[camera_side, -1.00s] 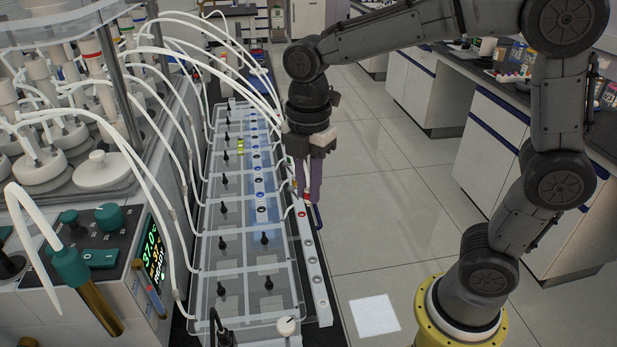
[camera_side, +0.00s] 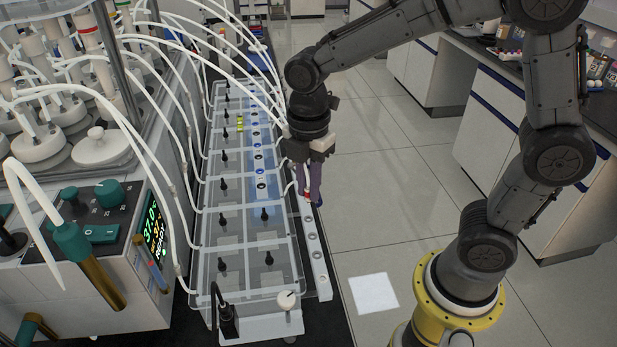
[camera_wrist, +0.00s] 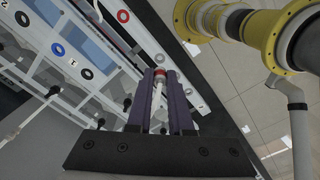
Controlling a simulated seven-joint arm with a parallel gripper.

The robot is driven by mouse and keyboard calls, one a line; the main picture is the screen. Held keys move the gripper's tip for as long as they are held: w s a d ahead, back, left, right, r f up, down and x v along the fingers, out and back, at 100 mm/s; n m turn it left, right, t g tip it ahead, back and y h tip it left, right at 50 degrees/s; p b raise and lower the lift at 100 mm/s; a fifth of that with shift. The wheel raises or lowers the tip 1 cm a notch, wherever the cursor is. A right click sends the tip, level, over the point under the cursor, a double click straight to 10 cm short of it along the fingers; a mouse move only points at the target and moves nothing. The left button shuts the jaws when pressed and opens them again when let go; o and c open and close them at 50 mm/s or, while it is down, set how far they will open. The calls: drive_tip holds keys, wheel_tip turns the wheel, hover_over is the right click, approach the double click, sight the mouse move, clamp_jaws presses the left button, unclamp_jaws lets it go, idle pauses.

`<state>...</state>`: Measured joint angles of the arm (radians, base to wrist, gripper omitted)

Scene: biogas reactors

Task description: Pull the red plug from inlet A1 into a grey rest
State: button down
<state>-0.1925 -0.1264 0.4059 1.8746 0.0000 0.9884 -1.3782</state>
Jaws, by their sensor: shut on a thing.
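My gripper (camera_side: 314,197) has two purple fingers, shut on the red plug (camera_side: 306,188) at the outer rail of the reactor bank. In the wrist view the red plug (camera_wrist: 159,73), with a white tube running back from it, sits between the fingers of my gripper (camera_wrist: 161,80). A red-ringed port (camera_wrist: 123,16) on the rail is uncovered, away from the plug. Grey rests (camera_wrist: 190,84) run along the rail on the other side of the plug; they also show in the side view (camera_side: 313,237). Whether the plug touches the rail cannot be told.
The clear reactor bank (camera_side: 240,225) with black-topped fittings lies left of my gripper. Several white tubes (camera_side: 190,100) arch over it from the glassware. The wrist view shows a blue ring (camera_wrist: 57,49) and black rings on the bank. Open floor lies right of the rail.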

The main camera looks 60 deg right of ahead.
drive_tip(key=shift+f, duration=1.75)
drive_tip(key=shift+f, duration=1.05)
idle(1.5)
drive_tip(key=c, duration=0.7)
unclamp_jaws()
drive_tip(key=shift+c, duration=0.2)
wheel_tip(320, 180, up, 14)
drive_tip(key=shift+f, duration=0.1)
